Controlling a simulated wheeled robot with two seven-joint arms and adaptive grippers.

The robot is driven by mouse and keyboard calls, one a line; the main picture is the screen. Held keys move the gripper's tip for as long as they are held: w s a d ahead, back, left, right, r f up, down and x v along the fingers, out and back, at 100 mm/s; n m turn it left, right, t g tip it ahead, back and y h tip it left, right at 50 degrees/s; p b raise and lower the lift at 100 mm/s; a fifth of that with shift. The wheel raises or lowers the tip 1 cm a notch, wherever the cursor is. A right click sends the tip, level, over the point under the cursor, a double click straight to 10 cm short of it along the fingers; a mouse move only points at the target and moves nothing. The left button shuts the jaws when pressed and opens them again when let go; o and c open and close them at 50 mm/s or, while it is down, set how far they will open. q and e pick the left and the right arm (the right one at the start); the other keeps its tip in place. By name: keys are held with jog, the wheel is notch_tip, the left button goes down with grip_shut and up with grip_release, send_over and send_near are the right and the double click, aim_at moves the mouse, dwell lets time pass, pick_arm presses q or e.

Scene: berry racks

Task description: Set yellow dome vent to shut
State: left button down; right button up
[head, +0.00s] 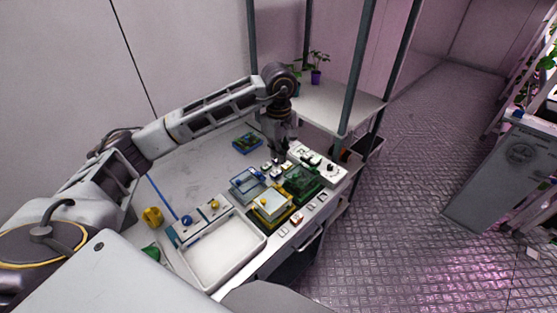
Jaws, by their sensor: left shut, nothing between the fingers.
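The yellow dome (270,207) is a small tray with a yellow base and a pale, see-through lid. It sits near the front edge of the bench, between a blue dome (247,184) and a green dome (303,181). A small yellow spot shows on its lid, but its vent is too small to tell open or shut. My left gripper (279,158) points down, shut and empty, behind the domes and apart from the yellow one. It is close to small white blocks on the bench. My right gripper is not in view.
A white tray (217,285) lies at the front of the bench, beside a panel with blue and yellow knobs (200,222). A yellow object (152,217) stands left. A white control box (331,169) is at the right edge. Dark rack posts (359,70) rise behind.

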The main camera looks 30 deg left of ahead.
pick_arm(q)
jog(key=shift+r, duration=0.15)
jog(key=c, duration=1.6)
grip_release()
jog(key=shift+w+r, duration=0.15)
jog(key=shift+r, duration=0.1)
jog(key=shift+o, duration=0.6)
jog(key=shift+w+a+r+t+b, duration=0.2)
jog(key=shift+w+r+t+b, duration=0.15)
jog(key=shift+r+b, duration=0.25)
jog(key=n, duration=0.6)
jog(key=s+n+b, duration=0.1)
jog(key=n, duration=0.5)
jog(key=f+n, duration=0.1)
jog(key=n, duration=0.5)
jog(key=shift+s+d, duration=0.2)
jog(key=shift+d, duration=0.2)
jog(key=shift+f, duration=0.1)
